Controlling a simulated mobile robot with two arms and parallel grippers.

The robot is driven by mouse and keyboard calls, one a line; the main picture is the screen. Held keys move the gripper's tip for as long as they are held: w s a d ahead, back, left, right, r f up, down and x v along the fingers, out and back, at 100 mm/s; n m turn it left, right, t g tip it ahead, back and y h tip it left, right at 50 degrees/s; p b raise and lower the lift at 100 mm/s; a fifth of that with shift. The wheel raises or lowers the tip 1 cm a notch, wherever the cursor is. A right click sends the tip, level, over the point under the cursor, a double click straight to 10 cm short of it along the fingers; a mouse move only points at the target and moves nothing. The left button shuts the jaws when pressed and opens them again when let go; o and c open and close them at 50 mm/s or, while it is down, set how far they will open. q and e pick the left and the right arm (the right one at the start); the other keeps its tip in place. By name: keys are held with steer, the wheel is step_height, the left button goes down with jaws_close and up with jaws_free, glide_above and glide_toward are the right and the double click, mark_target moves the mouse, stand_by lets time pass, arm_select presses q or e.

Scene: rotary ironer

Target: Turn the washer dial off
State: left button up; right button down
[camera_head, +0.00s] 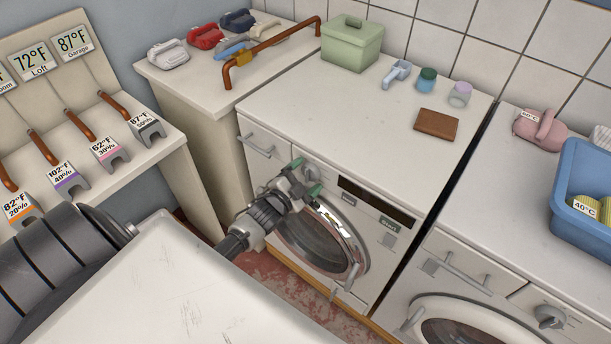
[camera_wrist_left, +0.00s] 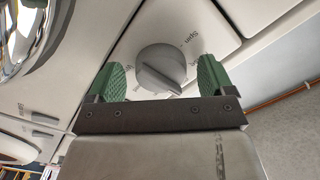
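The dial (camera_wrist_left: 160,68) is a round grey knob with a raised grip bar, on the washer's white front panel. "Spin" labels and other marks surround it. My left gripper (camera_wrist_left: 161,78) has green pads and is open, with one finger on each side of the dial. Gaps show between pads and knob. In the head view, my left gripper (camera_head: 305,178) is at the washer's (camera_head: 365,150) upper front, and the dial (camera_head: 314,170) is partly hidden behind it. Which setting the dial points to is unclear. My right gripper is out of view.
A second machine with its own dial (camera_head: 549,317) stands to the right. The washer's round door (camera_head: 325,240) is below my left gripper. A green box (camera_head: 351,44), small containers and a brown block (camera_head: 437,125) sit on top. A shelf with labelled tags is at left.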

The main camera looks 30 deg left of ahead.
arm_select(q)
steer(key=s+b, duration=0.1)
steer(key=s, duration=0.9)
steer(key=shift+s+a+b, duration=0.35)
steer(key=shift+s+a, duration=0.05)
steer(key=shift+a, duration=0.05)
